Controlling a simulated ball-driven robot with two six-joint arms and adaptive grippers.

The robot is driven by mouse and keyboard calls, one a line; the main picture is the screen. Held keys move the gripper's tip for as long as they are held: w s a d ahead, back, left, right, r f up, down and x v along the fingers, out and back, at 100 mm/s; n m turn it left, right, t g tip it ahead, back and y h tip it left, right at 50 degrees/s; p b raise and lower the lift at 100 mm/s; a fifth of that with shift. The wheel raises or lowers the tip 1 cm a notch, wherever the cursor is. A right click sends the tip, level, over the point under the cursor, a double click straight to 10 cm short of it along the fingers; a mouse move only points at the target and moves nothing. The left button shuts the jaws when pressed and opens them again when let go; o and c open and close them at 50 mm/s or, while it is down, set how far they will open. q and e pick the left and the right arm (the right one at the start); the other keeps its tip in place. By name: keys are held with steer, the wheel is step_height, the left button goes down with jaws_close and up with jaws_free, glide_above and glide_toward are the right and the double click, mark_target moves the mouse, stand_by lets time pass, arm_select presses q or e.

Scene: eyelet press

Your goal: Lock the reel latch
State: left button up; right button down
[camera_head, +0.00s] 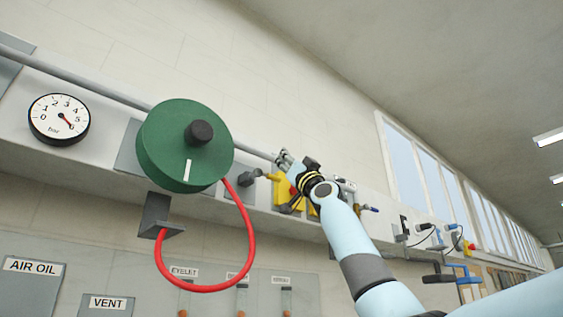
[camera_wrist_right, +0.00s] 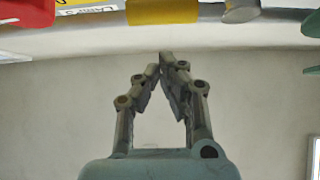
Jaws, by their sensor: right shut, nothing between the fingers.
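The green reel (camera_head: 165,150) is mounted on the wall rail at the left of the head view. It has a black knob (camera_head: 199,132) at its centre and a white mark low on its face. A red hose (camera_head: 250,235) loops down from it to a dark bracket (camera_head: 158,215). I cannot tell which part is the latch. My right gripper (camera_head: 283,157) is to the right of the reel, clear of it. In the right wrist view its fingertips (camera_wrist_right: 164,57) meet and hold nothing. My left gripper is not in view.
A pressure gauge (camera_head: 59,118) sits left of the reel. A dark fitting (camera_head: 250,178) sticks out between the reel and my right gripper. Yellow parts (camera_head: 281,193) are close behind my right wrist. A yellow block (camera_wrist_right: 161,11) and a grey knob (camera_wrist_right: 240,10) line the wrist view's top.

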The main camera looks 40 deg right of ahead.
mark_target(269, 176)
steer(key=w+f, duration=0.1)
steer(key=f, duration=0.2)
steer(key=shift+w, duration=0.4)
steer(key=shift+a+r, duration=0.1)
steer(key=shift+f+b, duration=0.2)
steer(key=shift+b, duration=0.4)
